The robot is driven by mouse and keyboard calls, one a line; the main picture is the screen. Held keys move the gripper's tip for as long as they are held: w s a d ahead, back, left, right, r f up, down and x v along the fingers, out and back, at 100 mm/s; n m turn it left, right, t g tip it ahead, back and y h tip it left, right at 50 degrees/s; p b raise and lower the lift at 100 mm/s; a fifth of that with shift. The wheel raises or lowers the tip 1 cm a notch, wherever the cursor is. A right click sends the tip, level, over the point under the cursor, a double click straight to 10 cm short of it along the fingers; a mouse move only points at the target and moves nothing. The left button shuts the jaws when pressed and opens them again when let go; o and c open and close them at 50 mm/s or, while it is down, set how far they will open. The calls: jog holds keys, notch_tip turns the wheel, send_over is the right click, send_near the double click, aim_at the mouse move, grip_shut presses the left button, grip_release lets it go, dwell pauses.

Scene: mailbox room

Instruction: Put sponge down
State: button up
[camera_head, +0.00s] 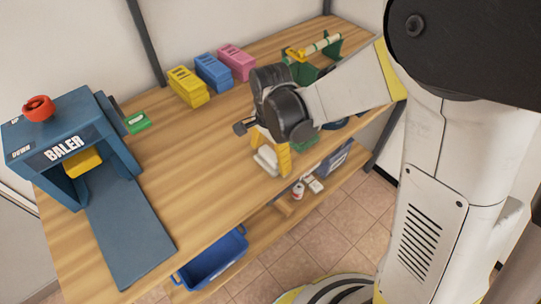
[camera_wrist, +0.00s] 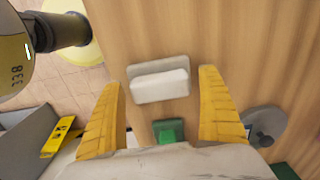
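A white block that looks like the sponge (camera_wrist: 160,87) lies on a grey base on the wooden table, in the middle of the wrist view. In the head view this white block (camera_head: 265,158) is near the table's front edge, partly hidden by my gripper. My gripper (camera_head: 270,150) is over it, with yellow fingers pointing down. In the wrist view my gripper (camera_wrist: 163,79) is open, one finger on each side of the white block with a visible gap to both. Whether the block rests fully on the base is hard to tell.
A blue baler (camera_head: 125,160) stands at the table's left. Yellow (camera_head: 188,88), blue (camera_head: 213,72) and pink (camera_head: 237,62) boxes line the back. A green block (camera_wrist: 169,130) is close to my gripper. A blue bin (camera_head: 213,262) sits below. The table's middle is clear.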

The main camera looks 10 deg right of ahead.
aim_at(271, 154)
notch_tip(271, 154, up, 12)
jog(key=p, duration=0.5)
jog(key=s+d+r+n+t, duration=0.7)
jog(key=s+d+r+n, duration=0.2)
jog(key=d, duration=0.4)
jog(key=shift+s+d+n, duration=0.25)
jog(key=shift+s+n, duration=0.65)
jog(key=shift+n, duration=0.2)
